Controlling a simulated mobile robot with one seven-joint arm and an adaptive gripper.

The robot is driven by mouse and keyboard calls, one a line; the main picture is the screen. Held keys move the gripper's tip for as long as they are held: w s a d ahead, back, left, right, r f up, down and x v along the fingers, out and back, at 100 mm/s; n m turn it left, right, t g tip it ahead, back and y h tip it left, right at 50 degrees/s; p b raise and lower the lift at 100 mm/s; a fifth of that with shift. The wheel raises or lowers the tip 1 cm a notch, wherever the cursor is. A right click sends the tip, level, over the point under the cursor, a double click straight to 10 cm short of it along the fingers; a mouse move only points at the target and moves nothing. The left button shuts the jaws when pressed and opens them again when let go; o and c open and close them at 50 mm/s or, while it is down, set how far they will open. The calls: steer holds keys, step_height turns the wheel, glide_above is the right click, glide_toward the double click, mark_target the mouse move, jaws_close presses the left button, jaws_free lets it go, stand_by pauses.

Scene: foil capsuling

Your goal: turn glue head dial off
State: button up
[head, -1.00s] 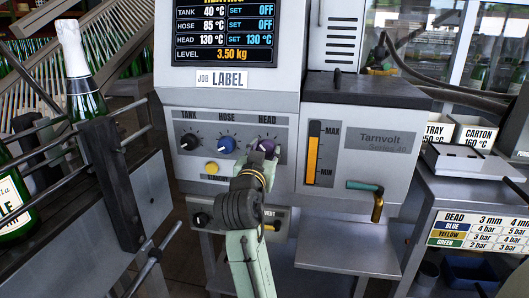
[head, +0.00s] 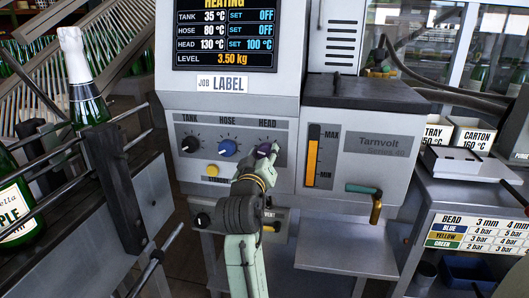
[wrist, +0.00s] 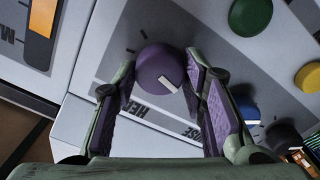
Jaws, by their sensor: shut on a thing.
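The head dial is a purple knob (head: 264,149) under the HEAD label on the machine's front panel; it also shows in the wrist view (wrist: 158,68) with a white pointer mark. My gripper (head: 266,158) reaches it from below. In the wrist view my gripper's two padded fingers (wrist: 162,76) stand on either side of the knob, shut on it. The display (head: 225,35) shows HEAD 130 °C with SET 100 °C, while the TANK and HOSE sets read OFF. The gripper covers part of the dial's lower side in the head view.
The black tank dial (head: 190,144) and blue hose dial (head: 227,148) sit left of the head dial, with a yellow button (head: 212,170) below. A green knob (wrist: 250,16) shows in the wrist view. A bottle rack with rails stands at the left.

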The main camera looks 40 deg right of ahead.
steer(key=n+p, duration=0.1)
steer(key=n, duration=0.3)
steer(key=shift+n+p, duration=0.3)
steer(key=shift+p, duration=0.05)
steer(key=shift+n+p, duration=0.7)
steer(key=shift+n, duration=1.2)
steer(key=o, duration=1.2)
steer(key=shift+c, duration=0.2)
steer(key=v, duration=1.2)
